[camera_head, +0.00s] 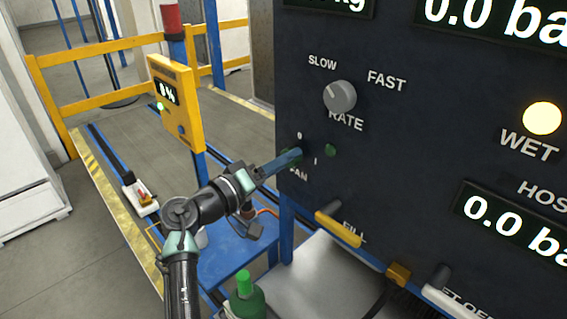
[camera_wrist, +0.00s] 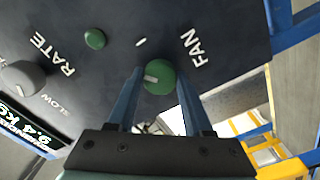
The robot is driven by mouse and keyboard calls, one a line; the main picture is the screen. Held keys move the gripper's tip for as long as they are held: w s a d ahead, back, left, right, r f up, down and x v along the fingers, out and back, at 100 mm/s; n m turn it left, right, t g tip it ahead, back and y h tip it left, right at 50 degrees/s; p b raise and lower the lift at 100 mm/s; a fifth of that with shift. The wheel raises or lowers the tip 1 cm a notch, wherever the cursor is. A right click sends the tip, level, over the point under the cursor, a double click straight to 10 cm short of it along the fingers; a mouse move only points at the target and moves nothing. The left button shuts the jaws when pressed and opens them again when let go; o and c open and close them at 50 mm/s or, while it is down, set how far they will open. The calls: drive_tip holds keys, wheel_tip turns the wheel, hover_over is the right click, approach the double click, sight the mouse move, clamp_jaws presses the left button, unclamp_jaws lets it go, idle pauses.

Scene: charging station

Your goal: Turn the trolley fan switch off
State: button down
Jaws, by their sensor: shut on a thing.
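The trolley's dark panel (camera_head: 400,130) carries a fan switch, a round green knob (camera_wrist: 160,77) with a short white line, beside the label FAN (camera_wrist: 194,48). My gripper (camera_head: 297,154) reaches the panel between the labels 0 and I. In the wrist view my two blue fingers (camera_wrist: 157,90) stand on either side of the green knob, closed on it. In the head view my fingers cover most of the knob. The knob's white line points toward the left finger in the wrist view. A small green lamp (camera_head: 331,150) sits right of the switch.
A grey RATE knob (camera_head: 340,97) is above the switch. A yellow FILL handle (camera_head: 340,226) and other handles jut out below. A green-topped bottle (camera_head: 246,294) stands below.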

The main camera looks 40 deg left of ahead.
drive_tip(key=n+p, duration=0.3)
drive_tip(key=n, duration=0.7)
drive_tip(key=shift+n, duration=0.4)
idle(0.4)
drive_tip(key=shift+c, duration=1.5)
unclamp_jaws()
drive_tip(key=shift+s, duration=0.1)
drive_tip(key=s+a+b, duration=0.1)
drive_tip(key=s+b, duration=0.2)
drive_tip(key=s, duration=0.9)
drive_tip(key=shift+s+b, duration=0.3)
drive_tip(key=shift+s, duration=0.1)
